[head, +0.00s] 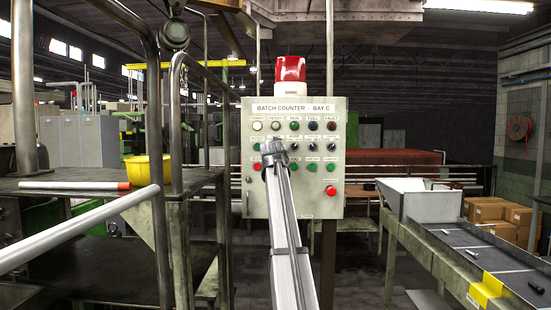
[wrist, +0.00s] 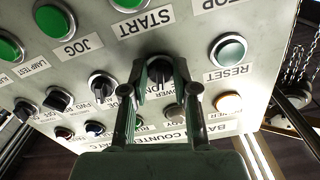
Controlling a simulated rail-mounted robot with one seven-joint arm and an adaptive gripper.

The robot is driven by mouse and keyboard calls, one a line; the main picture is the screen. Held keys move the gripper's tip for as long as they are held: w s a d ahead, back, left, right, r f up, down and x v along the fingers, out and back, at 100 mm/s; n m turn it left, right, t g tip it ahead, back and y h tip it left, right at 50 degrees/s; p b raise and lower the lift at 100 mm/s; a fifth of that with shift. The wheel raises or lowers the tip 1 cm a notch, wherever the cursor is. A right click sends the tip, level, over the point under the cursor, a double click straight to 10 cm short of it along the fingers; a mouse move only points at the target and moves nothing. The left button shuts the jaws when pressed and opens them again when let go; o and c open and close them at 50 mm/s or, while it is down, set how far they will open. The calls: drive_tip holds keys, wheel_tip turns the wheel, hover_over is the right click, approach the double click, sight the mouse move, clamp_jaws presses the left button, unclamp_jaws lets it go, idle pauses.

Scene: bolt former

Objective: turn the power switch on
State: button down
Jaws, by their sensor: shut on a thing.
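The control panel (head: 335,198), titled "BATCH COUNTER - BAY C", faces me in the head view. My gripper (head: 272,148) is at its second row, and my arm covers part of the panel. In the wrist view, which shows the labels upside down, my gripper (wrist: 159,68) has one finger on each side of a black rotary knob (wrist: 160,73), the power switch, and is shut on it. The fingers partly hide the knob and its label, so its exact setting is unclear. A whitish lamp (wrist: 228,103) beside it looks lit.
The reset button (wrist: 228,50) and another black knob (wrist: 101,86) sit close on either side. Green buttons, including start (wrist: 130,2), are near. A red button (head: 331,190) is low on the panel. A railing (head: 85,228) stands left, a conveyor (head: 470,250) right.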

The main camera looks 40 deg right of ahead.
drive_tip(key=shift+w+r+m+b, duration=0.1)
drive_tip(key=shift+m+b, duration=0.9)
drive_tip(key=shift+m, duration=0.4)
drive_tip(key=c, duration=0.9)
unclamp_jaws()
drive_tip(key=v, duration=1.2)
